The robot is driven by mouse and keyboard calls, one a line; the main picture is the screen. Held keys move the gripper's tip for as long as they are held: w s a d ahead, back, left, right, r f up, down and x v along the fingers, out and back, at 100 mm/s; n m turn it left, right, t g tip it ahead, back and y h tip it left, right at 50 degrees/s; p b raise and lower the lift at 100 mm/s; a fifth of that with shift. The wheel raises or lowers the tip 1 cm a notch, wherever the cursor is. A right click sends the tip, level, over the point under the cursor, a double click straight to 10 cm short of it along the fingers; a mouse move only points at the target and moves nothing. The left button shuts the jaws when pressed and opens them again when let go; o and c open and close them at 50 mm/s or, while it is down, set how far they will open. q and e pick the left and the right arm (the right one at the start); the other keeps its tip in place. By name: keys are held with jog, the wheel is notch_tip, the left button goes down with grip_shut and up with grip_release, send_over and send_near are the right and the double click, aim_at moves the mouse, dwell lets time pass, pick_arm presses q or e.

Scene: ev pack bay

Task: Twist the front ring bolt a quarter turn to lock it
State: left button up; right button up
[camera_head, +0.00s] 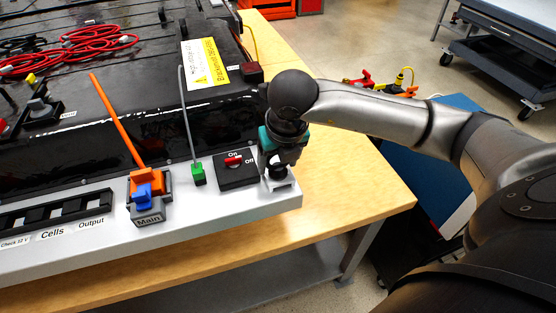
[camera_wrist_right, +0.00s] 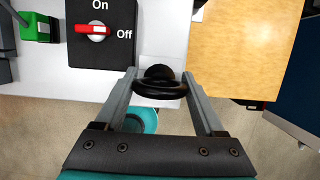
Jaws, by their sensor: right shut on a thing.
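The front ring bolt (camera_wrist_right: 160,84) is a black ring with a round head, standing at the right end of the white front ledge (camera_head: 236,205). In the right wrist view it sits between the two grey fingers of my right gripper (camera_wrist_right: 162,88), which is shut on it. In the head view my right gripper (camera_head: 279,170) comes down over the ledge's right corner and hides most of the bolt. How far the bolt is turned cannot be told. My left gripper is not in view.
A black switch box with a red knob (camera_head: 233,160) is close left of my right gripper. A green plug (camera_head: 199,174) and the orange Main connector (camera_head: 146,185) are further left. The wooden table (camera_head: 350,180) is clear on the right.

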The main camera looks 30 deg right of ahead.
jog(key=c, duration=0.6)
jog(key=shift+n+y+b, duration=0.5)
jog(key=shift+n+b, duration=0.6)
jog(key=shift+n, duration=0.6)
jog(key=shift+c, duration=0.2)
jog(key=shift+n+y+b, duration=0.5)
jog(key=shift+n+b, duration=0.1)
jog(key=shift+n, duration=0.9)
jog(key=shift+n+b, duration=0.35)
jog(key=shift+n, duration=0.35)
jog(key=n+g+y+b, duration=0.1)
jog(key=n, duration=0.2)
jog(key=shift+n, duration=1)
